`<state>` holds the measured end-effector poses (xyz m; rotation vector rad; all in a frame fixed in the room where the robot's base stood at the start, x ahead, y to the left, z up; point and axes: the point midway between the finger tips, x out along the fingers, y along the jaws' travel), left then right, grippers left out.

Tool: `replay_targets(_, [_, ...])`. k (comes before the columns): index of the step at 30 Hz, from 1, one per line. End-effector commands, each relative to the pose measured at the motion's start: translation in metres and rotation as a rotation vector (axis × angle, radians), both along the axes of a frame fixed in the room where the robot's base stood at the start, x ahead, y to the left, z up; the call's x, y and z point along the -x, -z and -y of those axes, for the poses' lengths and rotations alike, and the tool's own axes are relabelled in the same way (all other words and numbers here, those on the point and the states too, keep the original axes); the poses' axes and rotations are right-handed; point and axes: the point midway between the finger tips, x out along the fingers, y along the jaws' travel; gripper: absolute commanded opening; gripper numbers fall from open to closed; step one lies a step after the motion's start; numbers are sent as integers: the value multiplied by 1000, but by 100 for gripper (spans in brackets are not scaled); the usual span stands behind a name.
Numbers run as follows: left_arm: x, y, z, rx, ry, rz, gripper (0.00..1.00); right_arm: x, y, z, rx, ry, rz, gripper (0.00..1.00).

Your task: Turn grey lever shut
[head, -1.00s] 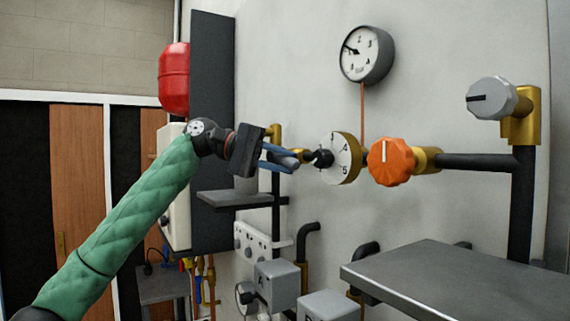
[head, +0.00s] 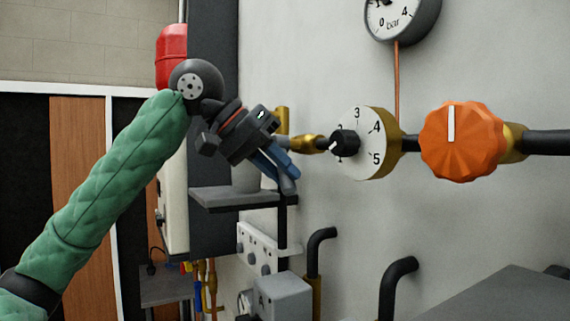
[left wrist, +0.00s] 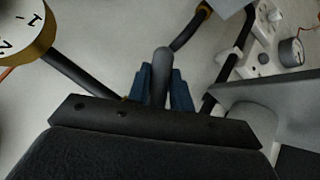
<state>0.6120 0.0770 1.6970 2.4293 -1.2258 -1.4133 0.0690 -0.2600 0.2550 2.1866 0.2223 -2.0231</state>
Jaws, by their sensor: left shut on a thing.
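The grey lever (head: 288,184) sits at the brass valve (head: 306,143) on the wall pipe, left of the numbered white dial. In the head view it points down and slightly right. My left gripper (head: 279,168) has its blue fingers on either side of the lever and is shut on it. In the left wrist view the rounded lever end (left wrist: 163,66) stands up between the two blue fingers. The lever's pivot is mostly hidden by the gripper. My right gripper is not in view.
The numbered white dial (head: 379,158) with a black pointer knob and an orange knob (head: 461,140) are to the right. A pressure gauge (head: 405,15) is above. A grey shelf (head: 232,200) lies close below the gripper. A grey ledge (head: 500,300) is at lower right.

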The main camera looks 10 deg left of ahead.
Motion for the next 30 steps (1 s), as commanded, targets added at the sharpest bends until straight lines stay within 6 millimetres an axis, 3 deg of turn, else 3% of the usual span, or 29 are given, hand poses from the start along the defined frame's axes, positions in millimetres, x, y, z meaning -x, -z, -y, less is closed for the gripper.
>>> replay_targets(14, [-13,0,-11,-205,-3,297,0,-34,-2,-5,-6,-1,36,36])
replay_targets(30, [-17,0,-14,-270,-3,387,0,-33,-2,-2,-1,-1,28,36])
